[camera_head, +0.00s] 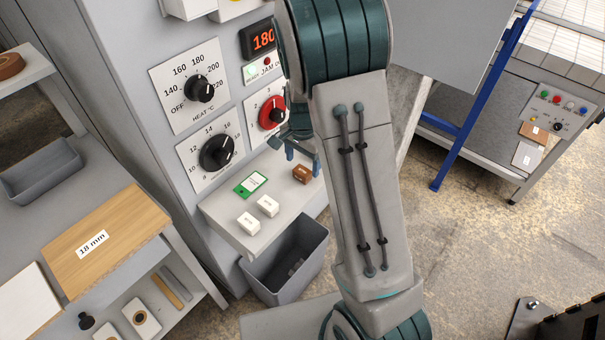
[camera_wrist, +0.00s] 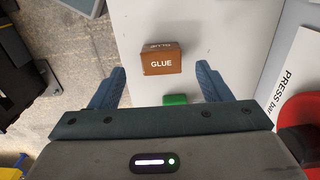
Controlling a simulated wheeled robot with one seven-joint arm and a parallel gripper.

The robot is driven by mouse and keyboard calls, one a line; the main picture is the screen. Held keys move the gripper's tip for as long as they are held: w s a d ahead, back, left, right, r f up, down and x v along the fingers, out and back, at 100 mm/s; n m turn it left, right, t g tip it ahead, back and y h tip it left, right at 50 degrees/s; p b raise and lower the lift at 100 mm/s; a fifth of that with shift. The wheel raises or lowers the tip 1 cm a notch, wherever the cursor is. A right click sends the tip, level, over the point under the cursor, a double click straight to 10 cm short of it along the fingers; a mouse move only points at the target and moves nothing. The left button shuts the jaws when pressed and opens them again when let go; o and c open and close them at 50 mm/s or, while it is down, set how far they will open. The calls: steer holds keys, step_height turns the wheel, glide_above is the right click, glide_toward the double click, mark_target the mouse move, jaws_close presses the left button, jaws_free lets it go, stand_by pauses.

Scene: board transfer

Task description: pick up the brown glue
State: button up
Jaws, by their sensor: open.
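The brown glue (camera_head: 302,173) is a small brown block on a light grey shelf (camera_head: 225,228) at the front of the grey machine. In the wrist view the glue (camera_wrist: 160,58) shows the word GLUE and lies ahead of my gripper, between the lines of its two fingers. My gripper (camera_wrist: 160,85) is open and empty, with blue-grey fingers to either side and apart from the glue. In the head view my gripper (camera_head: 303,157) is just above and beside the glue, partly hidden behind my arm.
Two white blocks (camera_head: 258,213) and a green card (camera_head: 250,184) share the shelf; green also shows near my gripper in the wrist view (camera_wrist: 176,99). Dials, including a red one (camera_head: 272,112), stand out from the panel above. A grey bin (camera_head: 287,265) is below the shelf.

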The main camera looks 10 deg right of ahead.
mark_target(302, 178)
step_height(302, 178, down, 4)
steer(key=shift+w+f, duration=0.1)
steer(key=shift+f, duration=0.15)
steer(key=c, duration=1.1)
steer(key=shift+r, duration=0.45)
steer(key=r, duration=0.3)
steer(key=shift+w+d+r, duration=0.25)
steer(key=shift+d+r, duration=0.05)
steer(key=w+d+r, duration=0.2)
steer(key=d, duration=0.1)
steer(key=w+d+r, duration=0.1)
steer(key=d+r, duration=0.1)
steer(key=d, duration=0.1)
steer(key=w+d+r+b, duration=0.1)
steer(key=w+d+r, duration=0.1)
steer(key=d, duration=0.1)
steer(key=shift+w+d+r, duration=0.15)
steer(key=shift+w+r, duration=0.1)
steer(key=shift+w, duration=0.1)
